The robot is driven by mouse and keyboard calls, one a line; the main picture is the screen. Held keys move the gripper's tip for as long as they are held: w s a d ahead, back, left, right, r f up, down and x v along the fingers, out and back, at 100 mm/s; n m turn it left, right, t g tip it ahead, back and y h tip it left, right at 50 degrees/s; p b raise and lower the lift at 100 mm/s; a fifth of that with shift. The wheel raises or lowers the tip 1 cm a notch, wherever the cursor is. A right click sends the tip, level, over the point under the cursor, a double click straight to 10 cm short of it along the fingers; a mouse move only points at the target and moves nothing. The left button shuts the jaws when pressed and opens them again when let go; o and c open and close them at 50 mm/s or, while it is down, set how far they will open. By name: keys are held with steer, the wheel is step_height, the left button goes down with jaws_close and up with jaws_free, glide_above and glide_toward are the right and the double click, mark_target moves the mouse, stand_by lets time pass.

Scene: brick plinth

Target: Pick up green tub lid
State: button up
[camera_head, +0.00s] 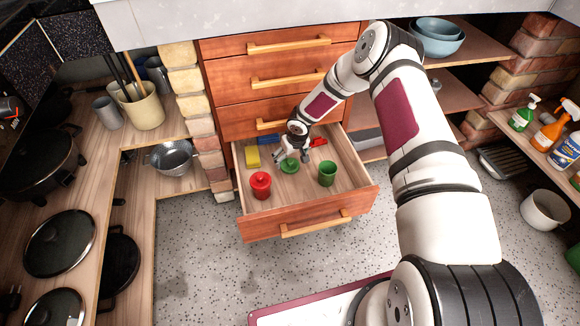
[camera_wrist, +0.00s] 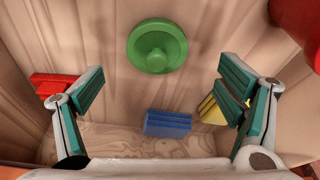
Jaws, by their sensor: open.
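The green tub lid (camera_head: 290,166) is a round green disc with a raised knob, lying in the open drawer (camera_head: 262,229). In the wrist view the lid (camera_wrist: 157,46) lies flat on the wooden drawer floor, ahead of my fingers and roughly centred between them. My gripper (camera_head: 293,155) is just above and behind the lid in the head view. Its two fingers (camera_wrist: 160,88) are spread wide with nothing between them, and they do not appear to touch the lid. The green tub (camera_head: 327,173) stands to the right of the lid, without a lid on it.
A red lidded tub (camera_head: 260,184) stands to the lid's front left; part of it shows in the wrist view (camera_wrist: 298,18). Around the lid lie a yellow block (camera_head: 252,157), a blue block (camera_wrist: 168,123) and a red block (camera_wrist: 57,84). Drawer walls surround them.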

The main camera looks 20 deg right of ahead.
mark_target(291, 162)
steer(key=b+x, duration=0.2)
steer(key=x, duration=0.2)
steer(key=shift+d+f, duration=0.15)
steer(key=shift+f, duration=0.15)
steer(key=shift+w, duration=0.1)
steer(key=c, duration=0.9)
